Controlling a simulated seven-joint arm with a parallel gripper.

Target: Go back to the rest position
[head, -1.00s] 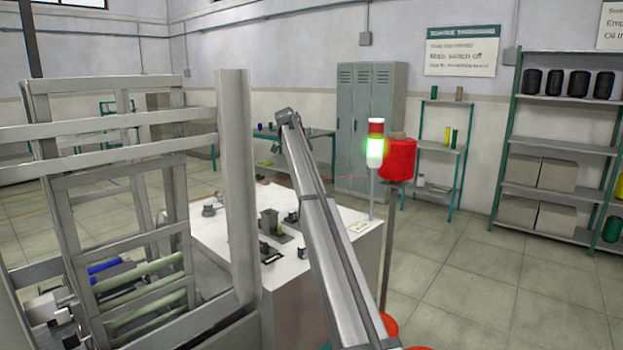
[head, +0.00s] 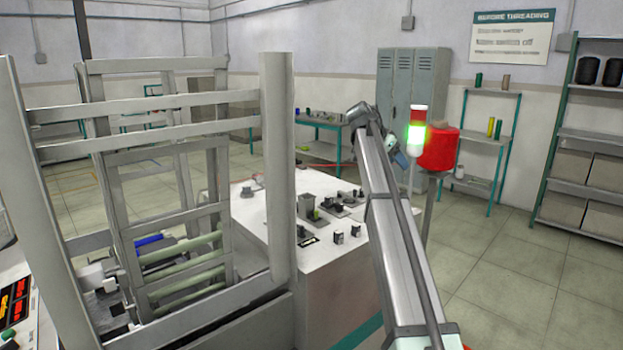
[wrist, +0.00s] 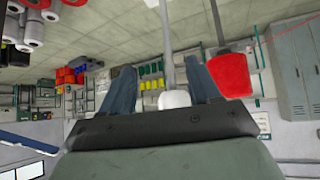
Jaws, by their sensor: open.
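My gripper (wrist: 165,92) shows in the wrist view with its two blue-grey fingers spread apart and nothing between them that I can see held. A pale rounded thing shows behind the gap between the fingers. In the head view my arm rises from the bottom, right of the middle, and its far end is above the right side of the white worktable (head: 262,212).
Small dark machine parts (head: 322,208) stand on the worktable. A signal tower (head: 416,135) with its green light lit and a red cone of thread (head: 438,150) stand close to the right of my arm. A grey frame (head: 278,165) fills the left. Open floor lies to the right.

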